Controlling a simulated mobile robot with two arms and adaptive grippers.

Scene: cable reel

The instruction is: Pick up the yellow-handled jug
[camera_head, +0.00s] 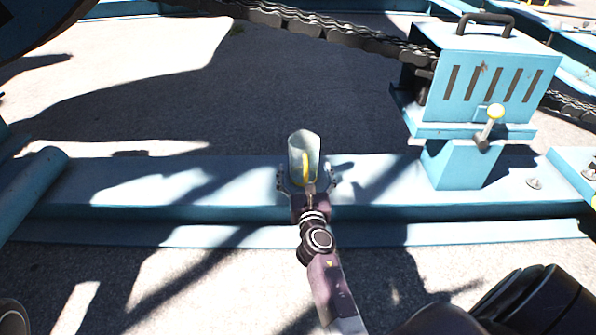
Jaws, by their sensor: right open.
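The jug (311,143) is a pale, translucent vessel with a yellow handle (306,167) facing me. It stands upright on the blue steel beam near the middle of the head view. My right gripper (307,182) reaches up from below and is right at the handle side of the jug. Its fingers are open, one to the left and one to the right of the handle area. I cannot tell whether they touch the jug. My left gripper is not in view.
The blue beam (240,180) runs across the picture. A heavy chain (330,32) passes behind. Beam left of the jug is clear.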

